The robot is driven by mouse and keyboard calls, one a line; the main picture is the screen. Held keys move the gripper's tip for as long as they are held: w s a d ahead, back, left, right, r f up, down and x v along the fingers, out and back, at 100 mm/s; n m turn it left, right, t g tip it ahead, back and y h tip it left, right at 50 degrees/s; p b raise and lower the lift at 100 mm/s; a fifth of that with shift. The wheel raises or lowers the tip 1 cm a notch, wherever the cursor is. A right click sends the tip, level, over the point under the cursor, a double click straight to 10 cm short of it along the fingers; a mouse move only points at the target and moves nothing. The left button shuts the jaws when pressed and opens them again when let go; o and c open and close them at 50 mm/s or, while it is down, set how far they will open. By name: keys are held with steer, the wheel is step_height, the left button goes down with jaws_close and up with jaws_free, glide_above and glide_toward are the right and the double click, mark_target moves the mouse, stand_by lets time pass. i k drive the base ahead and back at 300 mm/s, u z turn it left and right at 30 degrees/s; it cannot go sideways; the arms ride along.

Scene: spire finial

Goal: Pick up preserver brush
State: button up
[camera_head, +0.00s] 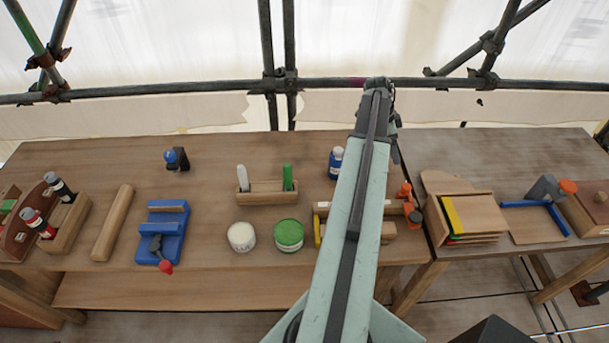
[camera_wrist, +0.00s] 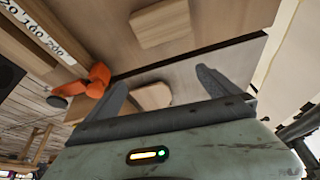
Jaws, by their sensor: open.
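A wooden holder (camera_head: 266,197) stands near the middle of the left table. A white handle (camera_head: 242,178) and a green handle (camera_head: 288,177) stand upright in it, apart from each other. They look like brush handles; I cannot tell which is the preserver brush. My gripper (camera_wrist: 161,75) is open in the wrist view, with nothing between its fingers. In the head view my arm reaches toward the back of the table, right of the holder. The fingers do not show clearly there. The wrist view does not show the holder.
A white tub (camera_head: 241,237) and a green-lidded tub (camera_head: 289,235) stand in front of the holder. A blue bottle (camera_head: 335,162) stands to its right, beside my arm. An orange clamp (camera_wrist: 99,80) shows left of my fingers. Scaffold poles (camera_head: 180,90) run behind the table.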

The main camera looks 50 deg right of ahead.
mark_target(287, 169)
steer(key=z, duration=1.15)
